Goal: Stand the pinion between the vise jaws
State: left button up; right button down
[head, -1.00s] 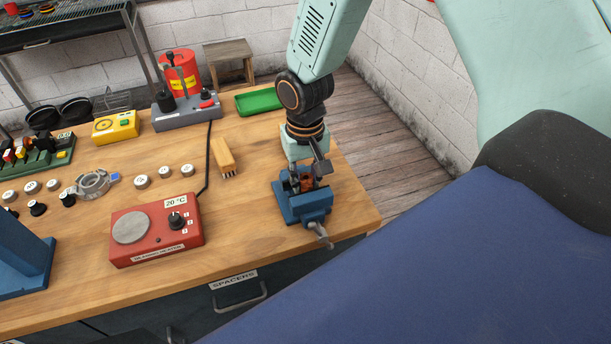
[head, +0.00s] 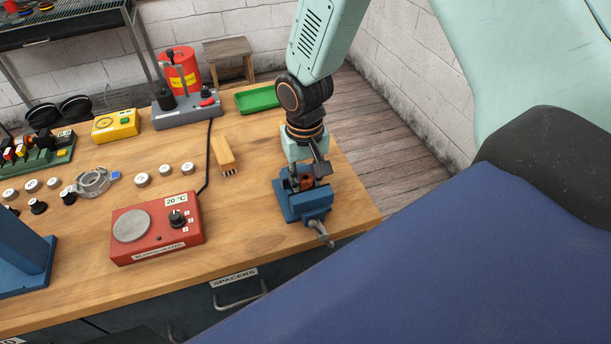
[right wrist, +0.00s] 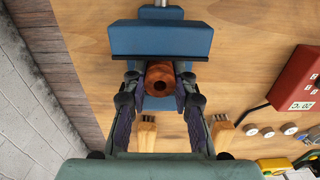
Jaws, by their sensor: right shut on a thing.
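The pinion (head: 306,182) is a copper-brown cylinder, and the right wrist view shows its end with a dark centre hole (right wrist: 160,80). My right gripper (right wrist: 159,88) is shut on it, one dark finger on each side. The blue vise (head: 309,206) stands near the right end of the bench, and its wide jaw (right wrist: 160,40) shows close beyond the pinion in the right wrist view. The pinion looks upright in the vise's jaw gap. Its lower end is hidden, so I cannot tell whether it touches the vise floor. My left gripper is out of view.
A green tray (head: 259,99) and a grey press stand (head: 187,112) are behind. The bench's right edge is close to the vise.

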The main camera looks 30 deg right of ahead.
dwell(0.7)
jog(key=c, duration=1)
grip_release()
jog(key=shift+f, duration=0.1)
notch_tip(320, 180, up, 8)
jog(key=p, duration=0.7)
jog(key=shift+p, duration=0.4)
